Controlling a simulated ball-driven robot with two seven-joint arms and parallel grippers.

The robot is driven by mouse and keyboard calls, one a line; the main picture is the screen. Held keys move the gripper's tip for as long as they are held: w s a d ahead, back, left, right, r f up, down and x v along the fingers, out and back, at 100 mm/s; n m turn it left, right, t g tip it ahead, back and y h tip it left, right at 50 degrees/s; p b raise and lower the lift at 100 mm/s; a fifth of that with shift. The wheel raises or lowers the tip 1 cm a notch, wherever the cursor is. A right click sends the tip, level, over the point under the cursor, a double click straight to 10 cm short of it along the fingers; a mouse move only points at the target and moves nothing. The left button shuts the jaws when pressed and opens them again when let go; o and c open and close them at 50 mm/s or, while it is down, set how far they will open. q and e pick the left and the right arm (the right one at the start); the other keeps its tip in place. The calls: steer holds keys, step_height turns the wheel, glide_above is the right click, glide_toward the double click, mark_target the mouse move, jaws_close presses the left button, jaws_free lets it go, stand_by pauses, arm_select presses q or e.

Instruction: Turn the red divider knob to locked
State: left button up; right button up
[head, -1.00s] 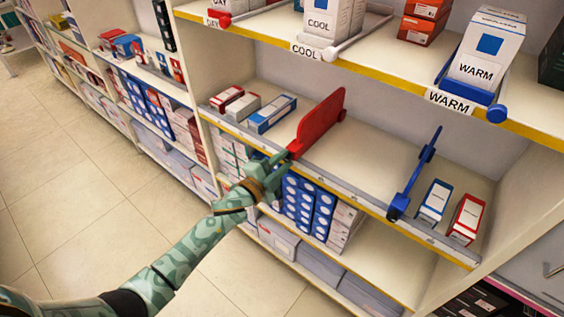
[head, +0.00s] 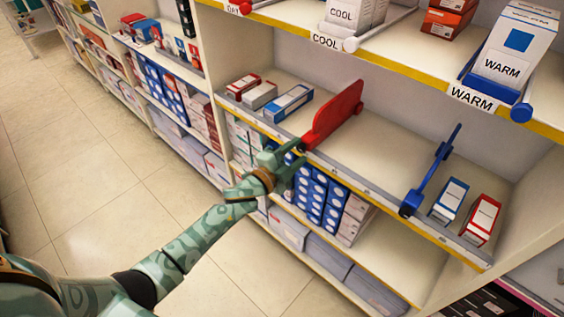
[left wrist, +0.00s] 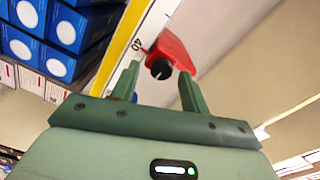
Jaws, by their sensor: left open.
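The red divider (head: 333,115) stands upright on the middle shelf, its front end at the shelf edge. In the left wrist view the red divider (left wrist: 177,52) has a dark round knob (left wrist: 160,69) at its front. My left gripper (head: 296,156) is at the divider's front end, reaching in from the aisle. In the left wrist view my left gripper (left wrist: 158,82) is open, with the knob between and just beyond its fingertips and gaps showing at both sides. The knob's lock marking cannot be read. My right gripper is out of view.
A blue divider (head: 432,170) stands farther right on the same shelf, beside small boxes (head: 481,218). Several boxes (head: 289,102) lie left of the red divider. The shelf between the dividers is clear; the upper shelf (head: 400,47) overhangs.

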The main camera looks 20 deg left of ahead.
arm_select(q)
steer(key=p+v, duration=0.2)
steer(key=v, duration=1.4)
steer(key=shift+p, duration=0.4)
steer(key=s+a+f+n+g+y, duration=0.25)
steer(key=s+f, duration=0.25)
steer(key=f, duration=0.4)
steer(key=s+a+f+n+g+y, duration=0.1)
steer(key=s+a+f+n+g, duration=0.2)
steer(key=f, duration=0.6)
steer(key=s+a+f+n+g+y, duration=0.1)
steer(key=s+f+n+g+y, duration=0.1)
steer(key=s+f+n, duration=0.5)
steer(key=s+d+f+g, duration=0.1)
steer(key=s+f+g, duration=0.2)
steer(key=s, duration=0.7)
steer(key=s+d+f+n+g, duration=0.1)
steer(key=s+d+f+g, duration=0.1)
steer(key=s+f, duration=0.4)
steer(key=s+d+f+g, duration=0.1)
steer(key=s+f+g, duration=0.3)
steer(key=s, duration=1.1)
steer(key=shift+d+f+y, duration=0.35)
steer(key=shift+d+f, duration=0.05)
steer(key=shift+f, duration=0.2)
